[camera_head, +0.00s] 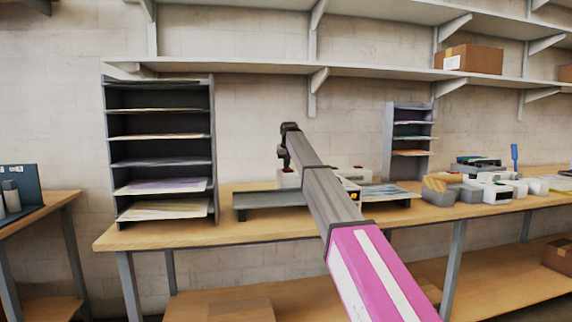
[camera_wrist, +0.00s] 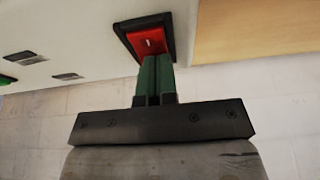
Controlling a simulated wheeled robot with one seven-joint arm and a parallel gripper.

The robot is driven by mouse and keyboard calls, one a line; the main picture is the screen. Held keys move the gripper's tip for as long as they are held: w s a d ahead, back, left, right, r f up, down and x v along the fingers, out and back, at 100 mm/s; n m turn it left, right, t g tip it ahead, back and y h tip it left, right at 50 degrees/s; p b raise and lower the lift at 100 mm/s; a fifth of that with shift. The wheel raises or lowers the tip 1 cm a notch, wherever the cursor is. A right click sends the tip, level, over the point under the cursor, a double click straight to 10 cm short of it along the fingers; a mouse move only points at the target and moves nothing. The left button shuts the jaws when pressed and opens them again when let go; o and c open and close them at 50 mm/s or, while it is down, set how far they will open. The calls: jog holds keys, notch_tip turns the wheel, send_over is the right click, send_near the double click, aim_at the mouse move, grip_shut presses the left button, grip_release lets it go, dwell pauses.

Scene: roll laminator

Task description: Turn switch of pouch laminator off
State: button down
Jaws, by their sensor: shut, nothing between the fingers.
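The laminator's red switch (camera_wrist: 148,40) sits in a black frame on the machine's pale body (camera_wrist: 80,25) in the wrist view. My gripper (camera_wrist: 154,60) is shut and empty, with its green fingertips at the lower edge of the red switch. They look to be touching it or very close; I cannot tell which. In the head view the laminator (camera_head: 348,174) stands on the wooden bench, largely hidden behind my grey and pink arm.
A dark paper rack (camera_head: 211,150) stands left on the bench (camera_head: 150,234). A grey tray (camera_head: 265,200) lies before the laminator, and printed sheets (camera_head: 388,192) lie to its right. A smaller rack (camera_head: 388,140) and several small boxes stand further right. Shelves run above.

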jog(key=shift+s+d+f, duration=0.1)
jog(key=shift+s+f, duration=0.2)
jog(key=shift+f, duration=0.1)
jog(key=shift+r, duration=0.25)
jog(key=w+v, duration=0.1)
jog(key=v, duration=1.3)
jog(key=shift+a+r, duration=0.2)
jog(key=shift+r, duration=0.05)
